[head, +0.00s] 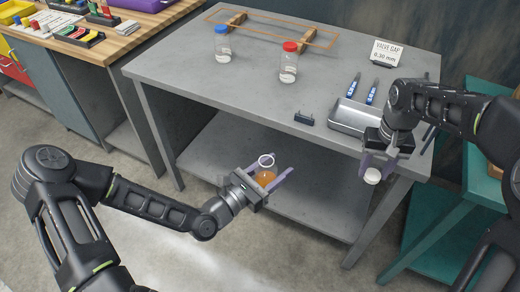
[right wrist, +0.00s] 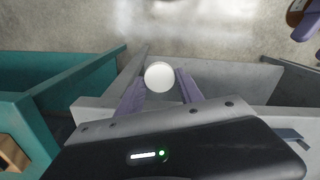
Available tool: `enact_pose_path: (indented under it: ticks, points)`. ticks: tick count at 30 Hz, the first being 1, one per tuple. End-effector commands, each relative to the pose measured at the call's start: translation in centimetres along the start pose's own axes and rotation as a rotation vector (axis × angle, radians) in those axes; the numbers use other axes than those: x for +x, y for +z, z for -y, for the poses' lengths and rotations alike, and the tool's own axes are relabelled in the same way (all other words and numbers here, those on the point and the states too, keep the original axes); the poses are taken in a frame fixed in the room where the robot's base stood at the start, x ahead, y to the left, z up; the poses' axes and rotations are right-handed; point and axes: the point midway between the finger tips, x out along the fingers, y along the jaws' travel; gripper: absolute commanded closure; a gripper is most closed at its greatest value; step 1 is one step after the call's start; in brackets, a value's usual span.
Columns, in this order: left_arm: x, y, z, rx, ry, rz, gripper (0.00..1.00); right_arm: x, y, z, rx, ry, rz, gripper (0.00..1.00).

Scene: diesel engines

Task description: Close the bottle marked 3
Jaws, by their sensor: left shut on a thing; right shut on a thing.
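An uncapped bottle (head: 266,178) with orange contents and a pale open rim is held in my left gripper (head: 272,177), in front of the grey table. No number shows on it. My right gripper (head: 377,168) is shut on a white round cap (head: 372,176), to the right of the bottle and well apart from it. In the right wrist view the cap (right wrist: 160,76) sits between the two purple fingers. Part of the bottle (right wrist: 299,12) shows there at the top right corner, beside a purple left finger.
The grey table (head: 185,70) bears a blue-capped bottle (head: 222,45), a red-capped bottle (head: 289,63), a grey tray (head: 350,119), blue pens, a small black block (head: 304,119) and a valve gap sign (head: 386,53). A teal bench (head: 476,190) stands at the right. Open floor lies in front.

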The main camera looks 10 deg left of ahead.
Motion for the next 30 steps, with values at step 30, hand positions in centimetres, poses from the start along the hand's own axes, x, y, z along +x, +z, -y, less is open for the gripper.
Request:
enact_pose_path:
  ticks: [30]
  points:
    - [0.1,-0.6,1.6,0.001,-0.061,0.001,1.0,-2.0,-0.7,8.3,-0.166,0.0,-0.002,0.93]
